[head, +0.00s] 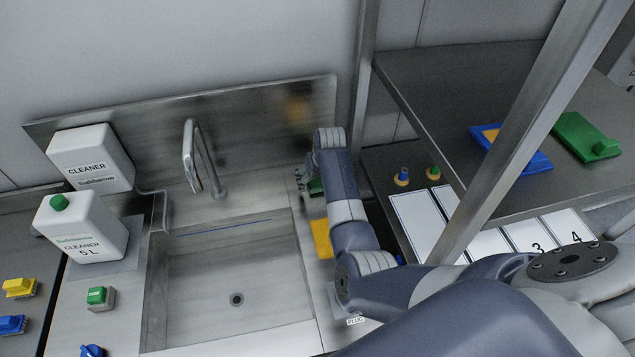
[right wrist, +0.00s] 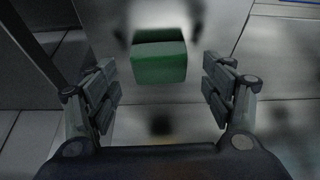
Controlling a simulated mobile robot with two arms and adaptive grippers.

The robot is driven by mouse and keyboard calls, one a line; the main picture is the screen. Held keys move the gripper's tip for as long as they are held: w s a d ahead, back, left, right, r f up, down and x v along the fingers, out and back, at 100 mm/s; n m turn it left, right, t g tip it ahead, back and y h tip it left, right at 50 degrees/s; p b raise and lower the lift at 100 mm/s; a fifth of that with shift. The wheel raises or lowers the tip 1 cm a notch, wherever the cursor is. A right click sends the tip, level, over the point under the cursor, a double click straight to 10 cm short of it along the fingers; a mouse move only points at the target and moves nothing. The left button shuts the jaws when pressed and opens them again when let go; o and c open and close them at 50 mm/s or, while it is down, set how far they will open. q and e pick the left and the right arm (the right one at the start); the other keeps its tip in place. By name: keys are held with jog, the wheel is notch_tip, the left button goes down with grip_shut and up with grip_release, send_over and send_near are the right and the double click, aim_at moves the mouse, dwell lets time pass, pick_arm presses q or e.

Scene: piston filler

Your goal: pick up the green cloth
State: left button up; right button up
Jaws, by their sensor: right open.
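The green cloth (head: 316,187) shows in the head view as a small dark green patch on the ledge right of the sink, mostly hidden by my right arm. In the right wrist view a green block-like shape (right wrist: 158,66), which looks like the folded cloth, lies ahead, centred between the fingers. My right gripper (right wrist: 160,88) is open and empty, with one finger on each side and visible gaps to the green shape. In the head view this gripper (head: 301,178) is small and partly hidden behind its wrist. My left gripper is not in view.
A yellow cloth (head: 320,238) lies on the same ledge, beside my forearm. The steel sink basin (head: 200,290) is empty, with a tap (head: 195,160) behind it. Two white cleaner canisters (head: 82,225) stand at left. A shelf post (head: 365,80) rises close to my right arm.

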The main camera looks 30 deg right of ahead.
jog(key=shift+w+f, duration=0.15)
jog(key=shift+f, duration=0.25)
jog(key=c, duration=1.1)
jog(key=shift+o, duration=0.2)
jog(key=shift+r, duration=0.15)
